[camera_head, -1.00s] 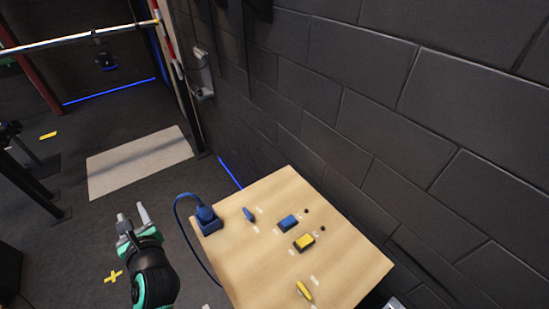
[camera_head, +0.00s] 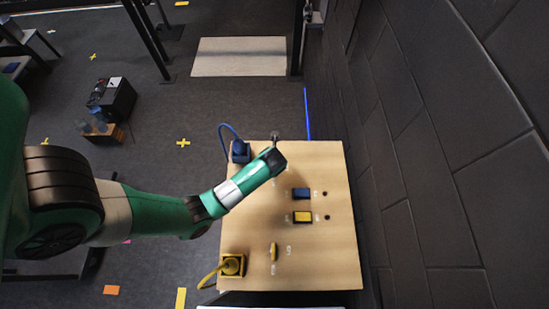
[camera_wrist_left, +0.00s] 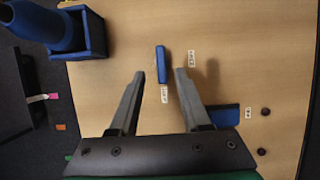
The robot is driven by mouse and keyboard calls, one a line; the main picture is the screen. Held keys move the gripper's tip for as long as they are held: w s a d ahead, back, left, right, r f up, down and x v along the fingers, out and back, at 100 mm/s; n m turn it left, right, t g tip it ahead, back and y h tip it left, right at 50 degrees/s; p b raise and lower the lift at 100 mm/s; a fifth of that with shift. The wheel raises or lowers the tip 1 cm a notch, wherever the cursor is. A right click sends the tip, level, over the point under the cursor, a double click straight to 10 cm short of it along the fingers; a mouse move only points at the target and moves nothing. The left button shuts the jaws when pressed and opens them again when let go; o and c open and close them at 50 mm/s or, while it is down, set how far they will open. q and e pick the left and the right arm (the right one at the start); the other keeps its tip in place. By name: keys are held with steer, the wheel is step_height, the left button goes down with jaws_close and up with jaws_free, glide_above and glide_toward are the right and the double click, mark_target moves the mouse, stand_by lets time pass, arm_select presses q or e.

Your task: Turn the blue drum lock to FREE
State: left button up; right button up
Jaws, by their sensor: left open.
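The blue bar-shaped handle (camera_wrist_left: 161,65) lies on the wooden board between small white labels, one near its lower end (camera_wrist_left: 164,93) and one to its right (camera_wrist_left: 191,58). Their print is too small to read. It points nearly up and down in the left wrist view. My left gripper (camera_wrist_left: 159,76) is open, its fingertips on either side of the handle with gaps showing. In the head view my left wrist covers the handle, and the left gripper (camera_head: 275,138) shows only in part. My right gripper is not in view.
A blue socket box (camera_head: 240,151) with a cabled plug stands at the board's far left corner, a yellow one (camera_head: 232,264) at the near left. The wooden board (camera_head: 340,240) also holds a blue block (camera_head: 301,193), a yellow block (camera_head: 302,217) and a yellow handle (camera_head: 273,252). A dark wall is right.

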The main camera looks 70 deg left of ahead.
arm_select(q)
steer(key=b+x, duration=0.1)
steer(key=x, duration=0.4)
steer(key=shift+r, duration=0.1)
jaws_close()
